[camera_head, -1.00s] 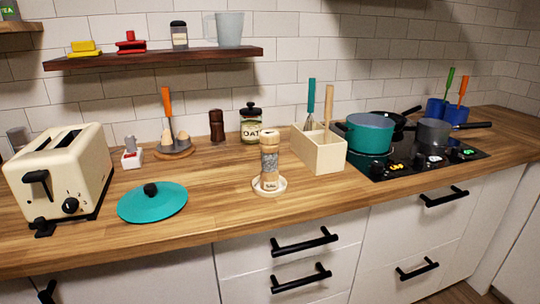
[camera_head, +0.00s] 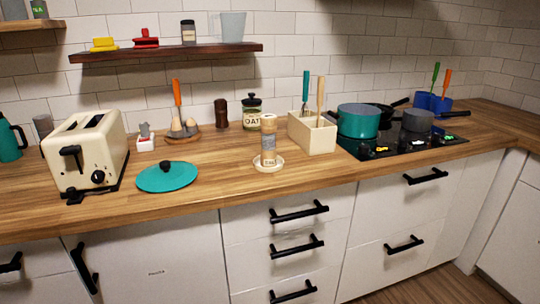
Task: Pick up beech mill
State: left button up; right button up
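The beech mill (camera_head: 268,140) is a light wooden grinder with a clear middle section and a small label low on it. It stands upright on a small white saucer (camera_head: 279,164) near the front of the wooden counter, in front of the oat jar. Neither of my grippers shows in the head view. Nothing touches or hides the mill.
A dark brown mill (camera_head: 221,113) and an oat jar (camera_head: 252,112) stand behind. A beige utensil box (camera_head: 318,137) is close on the right. A teal lid (camera_head: 167,177) and cream toaster (camera_head: 87,153) lie left. The counter (camera_head: 225,180) around the saucer's front is clear.

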aim_at(268, 157)
jog(key=z, duration=1.1)
jog(key=i, duration=0.85)
jog(key=u, duration=1.2)
